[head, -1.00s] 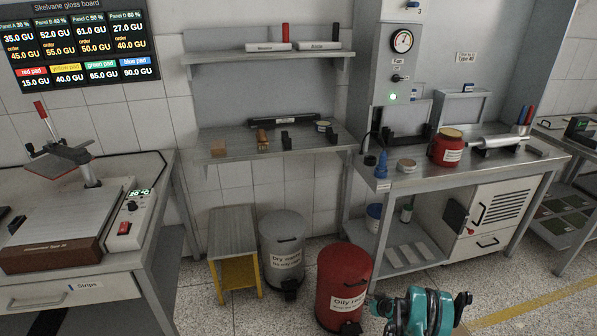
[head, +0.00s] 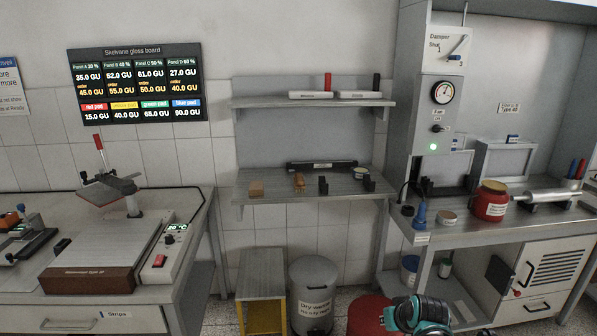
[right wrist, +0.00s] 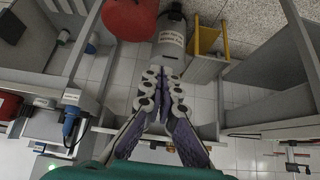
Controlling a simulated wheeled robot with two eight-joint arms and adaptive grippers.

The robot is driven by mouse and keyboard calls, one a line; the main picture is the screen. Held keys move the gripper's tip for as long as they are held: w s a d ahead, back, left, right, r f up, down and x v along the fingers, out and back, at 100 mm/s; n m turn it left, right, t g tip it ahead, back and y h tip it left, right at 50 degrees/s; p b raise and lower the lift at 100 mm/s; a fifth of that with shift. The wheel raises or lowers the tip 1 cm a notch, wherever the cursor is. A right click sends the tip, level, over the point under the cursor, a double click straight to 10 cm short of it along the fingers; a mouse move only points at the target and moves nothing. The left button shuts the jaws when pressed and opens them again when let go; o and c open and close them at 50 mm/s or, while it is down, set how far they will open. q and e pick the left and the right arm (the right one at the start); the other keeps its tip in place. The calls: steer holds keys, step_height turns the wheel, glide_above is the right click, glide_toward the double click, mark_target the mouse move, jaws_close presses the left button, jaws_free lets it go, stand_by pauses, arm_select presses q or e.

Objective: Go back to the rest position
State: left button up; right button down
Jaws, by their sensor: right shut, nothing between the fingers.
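My right gripper (right wrist: 164,78) shows in the right wrist view with its two fingers brought together at the tips. Nothing is between them. It points over the floor area where the grey bin (right wrist: 172,40) and the red bin (right wrist: 128,15) stand, apart from both as far as I can tell. In the head view a teal and black part of my right arm shows at the bottom edge, in front of the red bin (head: 366,314); the fingers are not clear there. My left gripper is in neither view.
A press bench (head: 150,292) stands at the left and a workbench (head: 465,235) with a red jar (head: 490,201) at the right. Between them are a wall shelf (head: 270,190), a yellow-sided stool (head: 262,262) and the grey bin (head: 312,290). A gloss board (head: 137,84) hangs above.

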steer(key=s+a+r, duration=0.1)
steer(key=s+a, duration=0.2)
steer(key=s, duration=0.8)
steer(key=s+a+r, duration=0.1)
steer(key=s+a, duration=0.1)
steer(key=s, duration=0.9)
steer(key=shift+s+a+r+h, duration=0.2)
steer(key=shift+s+a+h, duration=0.1)
steer(key=shift+a, duration=0.1)
